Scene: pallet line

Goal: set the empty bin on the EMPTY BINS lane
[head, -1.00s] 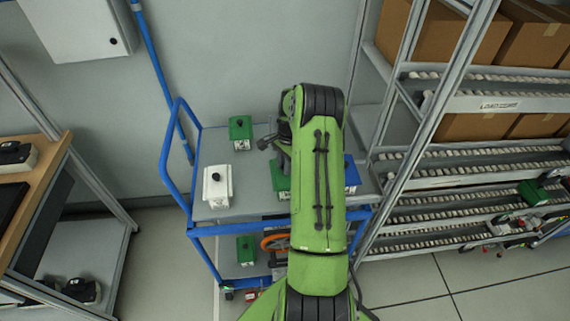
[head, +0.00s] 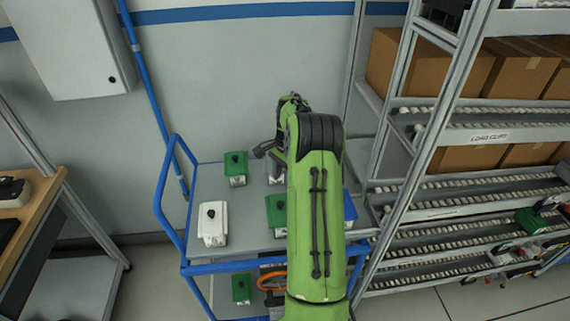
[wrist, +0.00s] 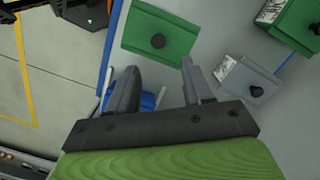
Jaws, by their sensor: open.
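No thing that is clearly an empty bin shows, and I see no readable EMPTY BINS label. A slanted flow rack (head: 400,155) with several roller lanes (head: 450,235) stands at the right; one label seems to begin with LOAD. My gripper (wrist: 155,75) is open with nothing between its fingers, above the cart top. In the wrist view a green box (wrist: 178,38) with a black knob lies just beyond the fingertips. In the head view my arm hides part of the cart top and most of a blue box (head: 350,208).
The blue-framed cart (head: 225,265) carries green boxes (head: 236,168) (head: 276,215) and a white box (head: 212,225). Another green box (head: 241,288) is on its lower shelf. Cardboard boxes (head: 515,75) fill upper rack levels. A wooden-topped bench (head: 40,215) stands left.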

